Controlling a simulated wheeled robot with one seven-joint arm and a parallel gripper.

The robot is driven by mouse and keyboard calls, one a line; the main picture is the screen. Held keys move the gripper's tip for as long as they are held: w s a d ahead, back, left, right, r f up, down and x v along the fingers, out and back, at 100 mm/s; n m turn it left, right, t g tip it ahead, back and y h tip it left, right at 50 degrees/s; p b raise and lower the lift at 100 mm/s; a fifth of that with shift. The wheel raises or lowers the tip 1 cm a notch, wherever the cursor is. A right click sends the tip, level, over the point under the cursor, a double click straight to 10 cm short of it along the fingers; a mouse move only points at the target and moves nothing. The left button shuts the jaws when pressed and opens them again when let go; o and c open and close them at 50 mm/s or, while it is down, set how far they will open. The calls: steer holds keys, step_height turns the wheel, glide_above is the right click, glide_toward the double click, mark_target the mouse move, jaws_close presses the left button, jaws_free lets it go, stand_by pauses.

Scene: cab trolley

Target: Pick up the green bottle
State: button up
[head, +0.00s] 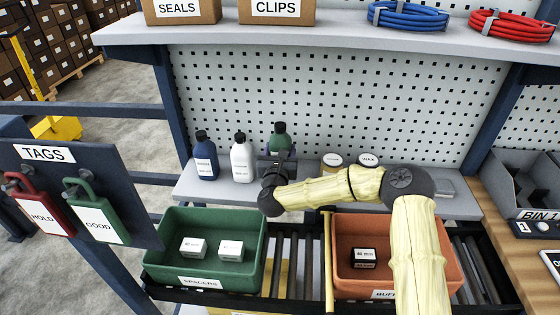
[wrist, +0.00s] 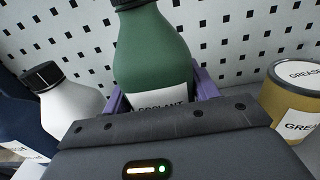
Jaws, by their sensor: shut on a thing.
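The green bottle (head: 280,137) has a dark cap and a white label and stands upright at the right end of a row of bottles on the lower grey shelf. It also fills the middle of the wrist view (wrist: 152,52). My gripper (head: 279,157) is shut on the green bottle, with purple fingers (wrist: 205,85) on both sides of it. The bottle's lower part is hidden behind my gripper. I cannot tell whether its base touches the shelf.
A white bottle (head: 241,158) and a blue bottle (head: 206,158) stand to the left. Two tins, one the grease tin (wrist: 292,105), stand to the right. A green bin (head: 160,225) and an orange bin (head: 345,225) sit below. The pegboard (head: 330,100) is close behind.

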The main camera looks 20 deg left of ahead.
mark_target(280, 139)
step_height(280, 139, up, 6)
steer(key=shift+f, duration=0.1)
stand_by(0.9)
